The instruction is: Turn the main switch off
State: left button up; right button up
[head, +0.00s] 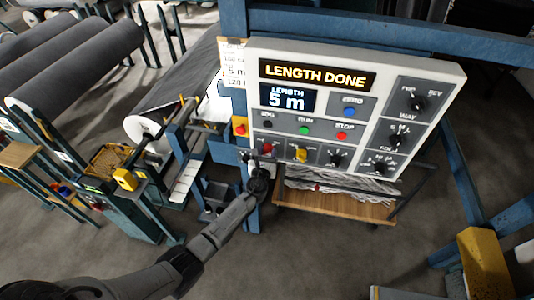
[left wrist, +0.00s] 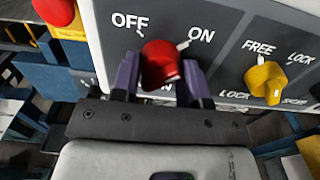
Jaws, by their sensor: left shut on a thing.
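The control panel (head: 365,80) is a light grey box with dark faces, and its displays read LENGTH DONE and 5 m. The red main switch knob (head: 267,149) is at its lower left. In the left wrist view the red knob (left wrist: 160,62) sits below the labels OFF, on the left, and ON, on the right. My left gripper (left wrist: 158,78) is shut on this knob, one finger on each side. In the head view my left gripper (head: 258,168) reaches up to the panel's lower edge. I cannot tell which label the knob points to. My right gripper is out of view.
A yellow FREE/LOCK knob (left wrist: 265,80) is just right of the red one. A red emergency button (head: 240,129) on a yellow base is left of the panel. A wooden shelf (head: 335,205) lies below the panel.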

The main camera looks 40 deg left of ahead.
pick_arm(q)
jog(key=shift+c, duration=0.8)
